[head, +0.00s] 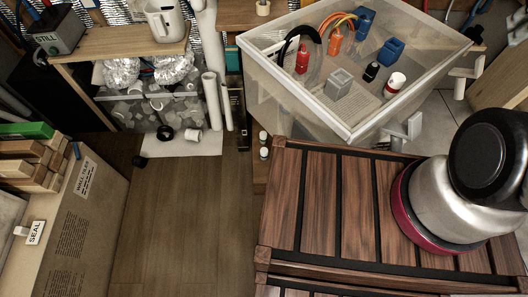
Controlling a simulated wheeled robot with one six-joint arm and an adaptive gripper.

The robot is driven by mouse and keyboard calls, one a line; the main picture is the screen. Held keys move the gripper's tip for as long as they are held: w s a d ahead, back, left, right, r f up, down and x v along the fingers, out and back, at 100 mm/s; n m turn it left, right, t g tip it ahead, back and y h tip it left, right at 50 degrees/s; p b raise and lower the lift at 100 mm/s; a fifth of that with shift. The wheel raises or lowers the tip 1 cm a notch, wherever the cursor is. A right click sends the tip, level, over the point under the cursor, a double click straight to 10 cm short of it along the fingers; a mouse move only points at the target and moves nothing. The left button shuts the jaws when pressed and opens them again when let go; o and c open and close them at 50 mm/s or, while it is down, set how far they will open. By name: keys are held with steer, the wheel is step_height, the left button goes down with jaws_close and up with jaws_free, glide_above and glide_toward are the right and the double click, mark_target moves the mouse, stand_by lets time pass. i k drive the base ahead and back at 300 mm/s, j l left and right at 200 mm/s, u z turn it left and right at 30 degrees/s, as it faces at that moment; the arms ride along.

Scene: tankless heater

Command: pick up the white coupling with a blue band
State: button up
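I cannot make out a white coupling with a blue band in the head view. A white cylindrical piece (394,85) in the clear bin (345,134) shows a reddish band, not a blue one. A short white pipe piece (192,134) lies on the pale sheet on the floor, with no blue band that I can see. My gripper is not in view; a silver and black rounded part at the right edge looks like part of my arm.
The bin also holds a grey box (339,84), a black cylinder (371,71), blue blocks (391,51), and red (302,58) and orange (334,41) connectors. A slatted wooden surface (318,200) lies in front. A cardboard box (75,225) stands left; floor between is clear.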

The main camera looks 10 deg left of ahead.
mark_target(264, 151)
steer(key=k+l, duration=0.5)
steer(key=k, duration=0.2)
steer(key=j+u, duration=0.3)
steer(key=i+j+u, duration=0.15)
steer(key=j+u, duration=0.15)
steer(key=i+j+u, duration=0.15)
steer(key=j+u, duration=0.2)
steer(key=i+j+u, duration=0.15)
steer(key=j+u, duration=0.15)
steer(key=j, duration=0.1)
